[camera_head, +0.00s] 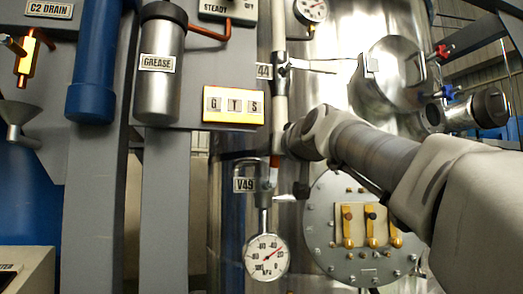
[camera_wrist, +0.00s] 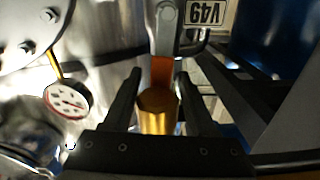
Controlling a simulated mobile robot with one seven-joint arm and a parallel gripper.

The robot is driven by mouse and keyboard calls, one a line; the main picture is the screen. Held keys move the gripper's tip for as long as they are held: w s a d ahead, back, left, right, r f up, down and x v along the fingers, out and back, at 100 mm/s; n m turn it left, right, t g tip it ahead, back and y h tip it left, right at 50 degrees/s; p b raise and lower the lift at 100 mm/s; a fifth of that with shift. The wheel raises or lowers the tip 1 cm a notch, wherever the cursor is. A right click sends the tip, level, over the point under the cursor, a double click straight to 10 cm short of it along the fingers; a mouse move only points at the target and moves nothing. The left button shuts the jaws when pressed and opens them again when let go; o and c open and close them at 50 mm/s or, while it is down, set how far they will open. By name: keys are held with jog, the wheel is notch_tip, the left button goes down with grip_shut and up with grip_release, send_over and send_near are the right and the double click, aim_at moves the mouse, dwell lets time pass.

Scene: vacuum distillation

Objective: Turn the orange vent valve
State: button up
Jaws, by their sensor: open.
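The orange vent valve shows in the wrist view as an orange piece (camera_wrist: 161,72) below a grey metal link. A gold-brown cylinder (camera_wrist: 157,105) sits just below it in the picture. My gripper (camera_wrist: 160,84) is open, with one dark finger on each side of the cylinder. I cannot tell whether either finger touches it. In the head view a small orange-red part (camera_head: 274,173) shows beside the V49 label (camera_head: 244,185), under the end of my arm. My fingers are not clear in that view.
A pressure gauge (camera_head: 267,257) hangs below the V49 fitting. A round bolted flange (camera_head: 337,232) with yellow clamps is to its right. A vertical pipe (camera_head: 280,95) runs above it, beside the shiny vessel (camera_head: 340,60). A small gauge (camera_wrist: 68,101) is left in the wrist view.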

jog(key=s+d+b, duration=0.2)
jog(key=s, duration=1.2)
jog(key=shift+s+d, duration=0.15)
jog(key=shift+d, duration=0.25)
jog(key=s+d+f+g+h+p, duration=0.1)
jog(key=s+f+g, duration=0.3)
jog(key=f, duration=1.1)
jog(key=s+f+g+h+p, duration=0.1)
jog(key=s+f+g, duration=0.3)
jog(key=f, duration=1.1)
jog(key=s+d+f+m+g+h+p, duration=0.1)
jog(key=s+f+g, duration=0.3)
jog(key=s+f, duration=0.4)
notch_tip(320, 180, down, 7)
jog(key=shift+s+d+r, duration=0.1)
jog(key=shift+s+d, duration=0.2)
jog(key=shift+s, duration=0.05)
